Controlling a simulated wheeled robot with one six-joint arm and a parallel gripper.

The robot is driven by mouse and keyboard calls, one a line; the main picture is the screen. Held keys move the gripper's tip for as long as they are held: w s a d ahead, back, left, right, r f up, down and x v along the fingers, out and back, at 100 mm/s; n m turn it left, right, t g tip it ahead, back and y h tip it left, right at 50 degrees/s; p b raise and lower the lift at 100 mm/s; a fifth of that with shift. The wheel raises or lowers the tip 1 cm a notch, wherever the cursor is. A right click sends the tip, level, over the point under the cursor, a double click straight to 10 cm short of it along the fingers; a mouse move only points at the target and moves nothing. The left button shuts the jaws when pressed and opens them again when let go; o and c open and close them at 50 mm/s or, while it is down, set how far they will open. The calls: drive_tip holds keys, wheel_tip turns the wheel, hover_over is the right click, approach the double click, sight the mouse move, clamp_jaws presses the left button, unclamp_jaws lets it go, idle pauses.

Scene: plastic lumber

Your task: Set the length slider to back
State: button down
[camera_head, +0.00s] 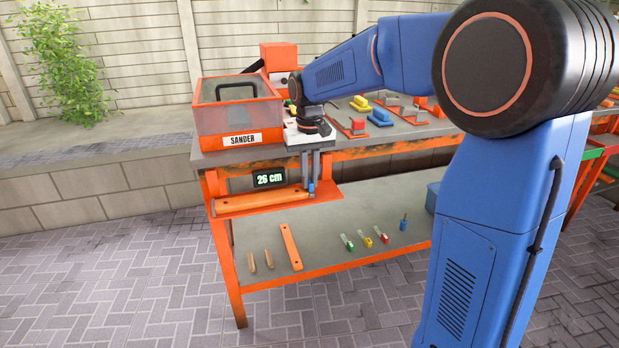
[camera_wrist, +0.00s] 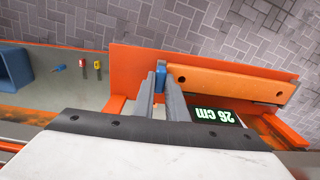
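The length slider shows as a small blue knob (camera_head: 311,188) at the right end of an orange bar (camera_head: 262,201) on the machine under the bench top. In the wrist view the blue knob (camera_wrist: 161,76) sits by the end of the orange bar (camera_wrist: 225,84). My gripper (camera_head: 311,178) points down at the knob. In the wrist view my gripper (camera_wrist: 158,84) has its two grey fingers close together with a narrow gap, and the knob shows at their tips. Whether they touch it is unclear. A display (camera_head: 268,178) reads 26 cm.
A clear-lidded orange box marked SANDER (camera_head: 238,117) stands on the bench top left of my gripper. Coloured blocks (camera_head: 380,117) lie to the right. The lower shelf (camera_head: 340,240) holds an orange strip (camera_head: 291,246), small clips and a blue box (camera_head: 432,197).

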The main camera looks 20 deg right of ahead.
drive_tip(key=shift+d, duration=3.8)
drive_tip(key=c, duration=1.8)
unclamp_jaws()
drive_tip(key=shift+o, duration=0.2)
wheel_tip(320, 180, up, 18)
drive_tip(key=shift+f, duration=0.25)
drive_tip(key=s+f+t, duration=0.1)
drive_tip(key=s+f, duration=0.2)
drive_tip(key=s, duration=0.6)
drive_tip(key=s+f+t, duration=0.1)
drive_tip(key=s+f, duration=0.2)
drive_tip(key=s, duration=0.6)
drive_tip(key=s+a+f+t, duration=0.1)
drive_tip(key=s+f+t, duration=0.1)
drive_tip(key=s+f, duration=1.2)
drive_tip(key=shift+s+t, duration=0.4)
drive_tip(key=shift+s, duration=0.15)
